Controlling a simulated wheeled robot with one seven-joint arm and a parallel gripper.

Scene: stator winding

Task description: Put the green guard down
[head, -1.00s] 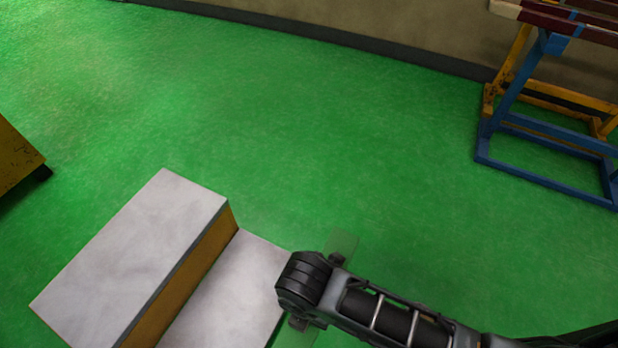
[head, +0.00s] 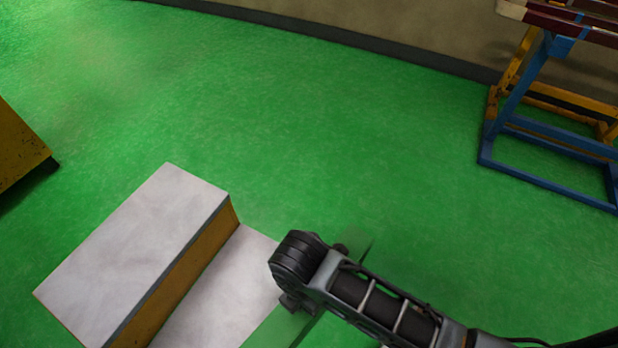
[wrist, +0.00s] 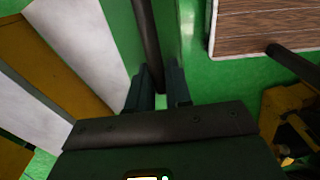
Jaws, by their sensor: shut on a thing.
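The green guard (head: 278,328) is a flat green panel partly hidden under my arm in the head view, low in the middle, beside the lower white step. It blends with the green floor. In the wrist view a green panel (wrist: 172,40) runs away from the fingers, with a dark bar (wrist: 146,40) along it. My gripper (wrist: 158,88) has its two dark fingers closed around the near end of this bar. In the head view my arm hides the fingertips. I cannot tell whether the guard's lower edge touches anything.
White-topped steps with yellow sides (head: 140,250) stand at the left. A yellow block (head: 20,150) is at the left edge, a blue and yellow stand (head: 510,110) at the right. The wrist view shows a wood-topped thing (wrist: 265,25). Green floor beyond is clear.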

